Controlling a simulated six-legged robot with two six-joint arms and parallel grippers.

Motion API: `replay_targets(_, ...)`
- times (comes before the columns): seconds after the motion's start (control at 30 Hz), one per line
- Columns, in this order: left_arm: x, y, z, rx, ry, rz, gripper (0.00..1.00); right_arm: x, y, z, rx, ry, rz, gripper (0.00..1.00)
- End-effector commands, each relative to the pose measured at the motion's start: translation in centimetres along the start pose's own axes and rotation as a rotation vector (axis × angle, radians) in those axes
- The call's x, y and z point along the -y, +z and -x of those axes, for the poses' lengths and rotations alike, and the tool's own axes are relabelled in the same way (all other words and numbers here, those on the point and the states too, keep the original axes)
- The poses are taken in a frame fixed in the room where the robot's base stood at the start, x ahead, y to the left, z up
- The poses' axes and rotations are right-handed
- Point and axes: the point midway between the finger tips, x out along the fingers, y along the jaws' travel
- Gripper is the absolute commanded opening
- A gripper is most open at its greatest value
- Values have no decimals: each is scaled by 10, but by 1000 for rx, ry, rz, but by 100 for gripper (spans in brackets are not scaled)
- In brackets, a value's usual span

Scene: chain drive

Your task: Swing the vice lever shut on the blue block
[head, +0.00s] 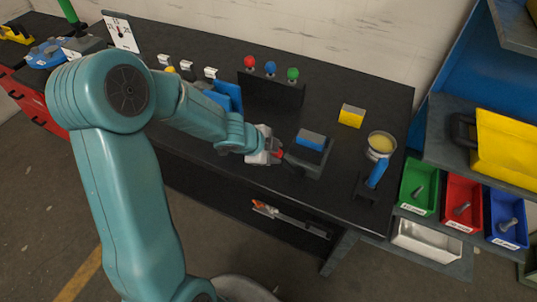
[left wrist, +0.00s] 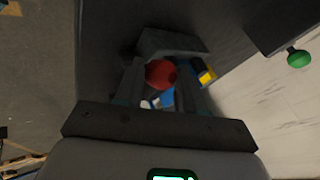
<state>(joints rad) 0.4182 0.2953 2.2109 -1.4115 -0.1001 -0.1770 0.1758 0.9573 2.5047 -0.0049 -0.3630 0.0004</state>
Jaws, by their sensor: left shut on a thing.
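The vice (head: 304,163) is dark grey and stands near the front edge of the black bench. The blue block (head: 311,139) sits between its jaws, its top showing. My left gripper (head: 278,153) is at the left side of the vice, shut on the red knob (head: 281,153) of the vice lever. In the left wrist view the red knob (left wrist: 160,74) lies between the two fingers. The lever's shaft is mostly hidden by the gripper, so its angle is hard to tell. My right gripper is not in view.
A yellow and grey block (head: 351,116) lies behind the vice. A bowl of yellow stuff (head: 381,144) and a blue-handled tool (head: 377,174) are to the right. A rack with red, blue and green knobs (head: 270,88) stands behind. Coloured bins (head: 463,193) stand at the right.

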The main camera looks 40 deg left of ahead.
Motion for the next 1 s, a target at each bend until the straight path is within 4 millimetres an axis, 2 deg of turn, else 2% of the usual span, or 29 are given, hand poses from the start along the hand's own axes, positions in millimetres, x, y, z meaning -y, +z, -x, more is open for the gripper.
replay_targets(0.03, 2, -6, -1, 29, -17, -30, 0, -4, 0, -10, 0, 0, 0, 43)
replay_targets(0.3, -1, -33, 1, 238, -49, -169, 0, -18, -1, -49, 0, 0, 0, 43)
replay_targets(0.5, -4, -53, 2, 386, -68, -265, 0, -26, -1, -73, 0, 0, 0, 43)
replay_targets(0.7, -7, -69, 2, 509, -84, -345, 0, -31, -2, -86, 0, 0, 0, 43)
replay_targets(1.0, -11, -83, 1, 625, -100, -417, 0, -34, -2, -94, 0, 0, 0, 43)
